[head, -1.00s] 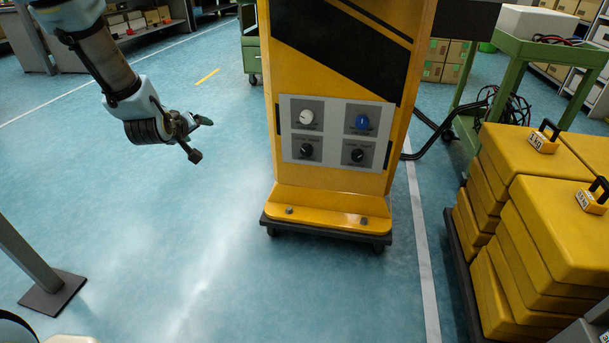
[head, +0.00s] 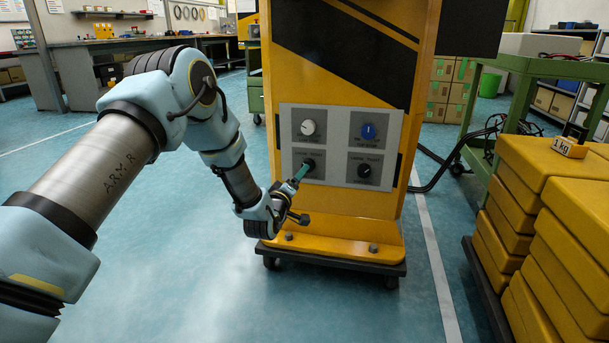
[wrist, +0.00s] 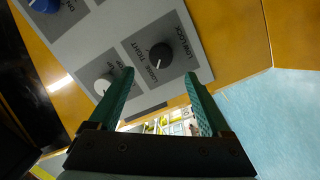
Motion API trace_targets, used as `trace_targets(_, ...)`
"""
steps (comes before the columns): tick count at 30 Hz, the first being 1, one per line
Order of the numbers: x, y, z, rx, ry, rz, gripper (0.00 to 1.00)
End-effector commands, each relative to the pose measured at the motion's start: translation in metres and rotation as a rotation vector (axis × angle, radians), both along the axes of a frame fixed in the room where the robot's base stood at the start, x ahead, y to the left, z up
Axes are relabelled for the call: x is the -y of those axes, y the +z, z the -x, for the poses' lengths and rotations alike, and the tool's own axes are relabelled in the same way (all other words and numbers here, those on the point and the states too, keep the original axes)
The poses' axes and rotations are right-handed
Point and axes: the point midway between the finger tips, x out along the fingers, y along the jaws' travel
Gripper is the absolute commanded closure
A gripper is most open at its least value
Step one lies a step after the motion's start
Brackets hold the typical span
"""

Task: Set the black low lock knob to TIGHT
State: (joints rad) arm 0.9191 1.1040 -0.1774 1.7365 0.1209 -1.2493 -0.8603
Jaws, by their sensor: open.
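The black low lock knob (head: 308,164) is the lower left of the knobs on the grey panel of a yellow cabinet. In the wrist view, this round black knob (wrist: 161,56) sits on a dark grey plate with LOW LOCK, LOOSE and TIGHT lettering; its setting is too small to read surely. My gripper (head: 302,171) is in front of the knob in the head view. In the wrist view, the green fingers of my gripper (wrist: 160,76) are open and empty, their tips just below the knob in the picture. I cannot tell whether they touch it.
A white knob (head: 308,128) sits above it, a blue knob (head: 368,131) diagonally up to the right, and another black knob (head: 364,170) to the right. Yellow stacked weights (head: 560,215) and a green cart (head: 520,80) stand on the right. Blue floor at left is clear.

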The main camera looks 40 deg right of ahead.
Motion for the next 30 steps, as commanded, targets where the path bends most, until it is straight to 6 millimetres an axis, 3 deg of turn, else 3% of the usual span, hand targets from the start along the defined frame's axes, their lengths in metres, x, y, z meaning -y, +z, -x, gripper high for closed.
trace_targets(10,0.051,-0.003,-0.025,0.002,0.000,-0.001,0.18)
trace_targets(23,0.060,0.000,-0.031,0.001,0.002,-0.003,0.18)
trace_targets(30,0.060,0.000,-0.031,0.001,0.001,-0.002,0.43)
